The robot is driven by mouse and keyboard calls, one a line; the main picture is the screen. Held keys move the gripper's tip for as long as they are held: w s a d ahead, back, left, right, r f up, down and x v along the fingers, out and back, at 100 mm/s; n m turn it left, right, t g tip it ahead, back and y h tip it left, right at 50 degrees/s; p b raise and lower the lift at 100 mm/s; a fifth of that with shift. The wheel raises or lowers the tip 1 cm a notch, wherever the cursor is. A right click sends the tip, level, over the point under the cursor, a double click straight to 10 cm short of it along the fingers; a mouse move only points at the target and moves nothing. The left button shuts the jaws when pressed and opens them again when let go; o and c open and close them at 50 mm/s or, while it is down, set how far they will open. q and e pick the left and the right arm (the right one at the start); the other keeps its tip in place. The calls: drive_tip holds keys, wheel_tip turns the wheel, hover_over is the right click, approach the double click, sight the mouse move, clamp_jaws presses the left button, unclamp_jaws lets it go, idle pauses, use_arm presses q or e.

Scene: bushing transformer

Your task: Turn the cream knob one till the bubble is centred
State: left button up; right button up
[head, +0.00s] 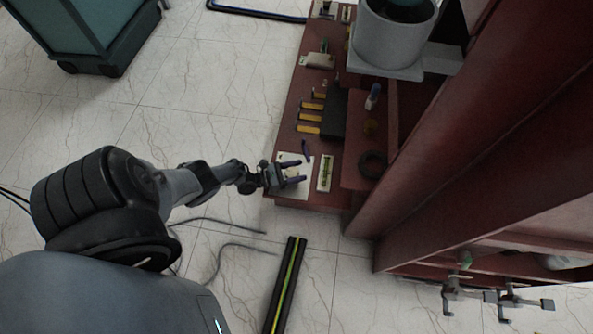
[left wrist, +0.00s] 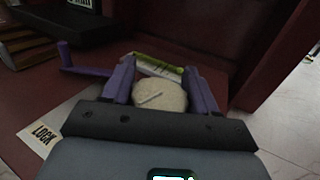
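The cream knob (left wrist: 160,97) is round, with a pale line across its top. It also shows in the head view (head: 292,172), near the front end of the red bench. My left gripper (head: 294,172) has purple fingers, one on each side of the knob. In the left wrist view the knob fills the gap between them, and the gripper looks shut on it. A yellow-green level vial (left wrist: 157,65) lies just beyond the knob, and on a pale plate in the head view (head: 326,173). I cannot make out where its bubble sits. My right gripper is not in view.
A tall red cabinet (head: 470,130) borders the right.

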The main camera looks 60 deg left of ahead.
use_arm(q)
drive_tip(key=c, duration=0.3)
drive_tip(key=shift+y, duration=0.3)
